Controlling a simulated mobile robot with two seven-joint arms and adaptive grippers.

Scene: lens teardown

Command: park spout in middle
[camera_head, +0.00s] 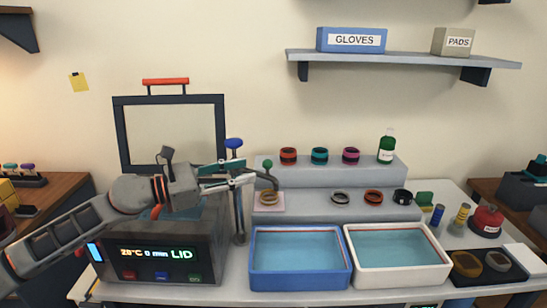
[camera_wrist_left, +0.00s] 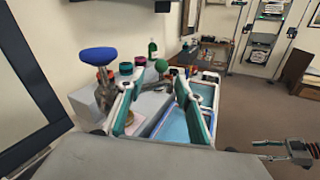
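The grey spout (camera_head: 274,181) curves down at its right end, beneath a green ball (camera_head: 267,163), near a pale pad holding a ring. In the left wrist view the green ball (camera_wrist_left: 162,65) and the spout (camera_wrist_left: 178,78) show beyond and between the finger lines. A blue knob (camera_head: 233,143) tops the tap; its post (camera_head: 240,215) stands left of the blue basin. My left gripper (camera_head: 250,180) is open and empty just left of the spout's end, partly covering the tap. My right gripper (camera_wrist_left: 262,149) shows small in the left wrist view, its fingers apart.
The blue basin (camera_head: 253,283) and white basin (camera_head: 357,279) stand side by side, filled with water. A lidded machine (camera_head: 160,262) is left of them, its lid (camera_head: 120,135) raised. A stepped grey stand (camera_head: 330,205) with rings and a green bottle (camera_head: 386,147) rises behind.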

